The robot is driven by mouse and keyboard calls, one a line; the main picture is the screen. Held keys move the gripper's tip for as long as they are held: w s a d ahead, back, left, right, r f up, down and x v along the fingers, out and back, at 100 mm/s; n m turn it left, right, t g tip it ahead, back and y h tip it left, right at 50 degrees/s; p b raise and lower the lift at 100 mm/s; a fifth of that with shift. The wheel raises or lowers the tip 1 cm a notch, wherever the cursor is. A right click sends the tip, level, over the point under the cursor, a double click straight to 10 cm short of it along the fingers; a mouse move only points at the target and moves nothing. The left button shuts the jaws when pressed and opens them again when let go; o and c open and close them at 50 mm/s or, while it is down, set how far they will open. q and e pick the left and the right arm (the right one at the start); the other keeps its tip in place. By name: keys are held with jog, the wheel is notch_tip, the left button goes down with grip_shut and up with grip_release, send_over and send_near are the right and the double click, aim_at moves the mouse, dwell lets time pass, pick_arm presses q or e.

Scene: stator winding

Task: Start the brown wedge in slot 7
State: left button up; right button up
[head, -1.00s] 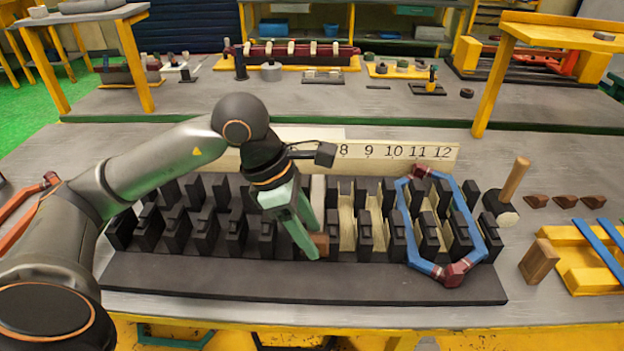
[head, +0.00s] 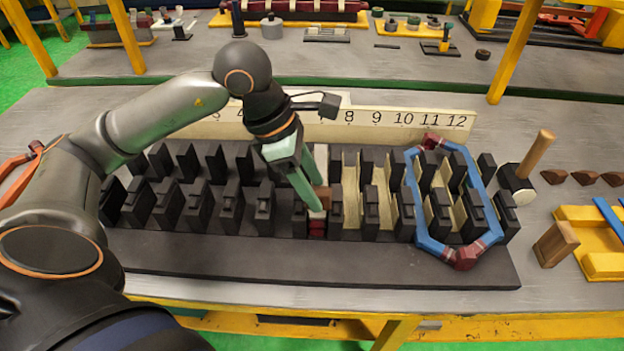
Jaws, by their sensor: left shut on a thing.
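The brown wedge (head: 325,196) shows between the fingertips of my left gripper (head: 319,203), which is shut on it. The gripper points down over the dark slotted stator block (head: 200,252). It is at the slot just left of the one below number 8; my wrist hides the 7. The wedge is at the near part of this slot, above a dark red piece (head: 317,228) at the slot's front end. The fingers partly hide the wedge, and I cannot tell whether it sits inside the slot mouth. My right gripper is not in view.
A blue coil with dark red ends (head: 412,200) stands around the right-hand teeth. A mallet (head: 516,184), several loose brown wedges (head: 585,178), a wooden block (head: 555,244) and a yellow rack (head: 602,264) are at the right. The number strip (head: 390,120) stands behind the block.

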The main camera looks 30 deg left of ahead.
aim_at(312, 217)
pick_arm(q)
jog(key=shift+f+b, duration=0.9)
jog(key=shift+f, duration=0.55)
jog(key=shift+f+b, duration=0.75)
jog(key=shift+f, duration=0.2)
jog(key=shift+f+b, duration=0.1)
jog(key=shift+b, duration=0.2)
jog(key=shift+f, duration=0.1)
jog(key=shift+w+a+b, duration=0.3)
jog(key=shift+w+a, duration=0.2)
jog(key=shift+w, duration=0.25)
jog(key=o, duration=1.4)
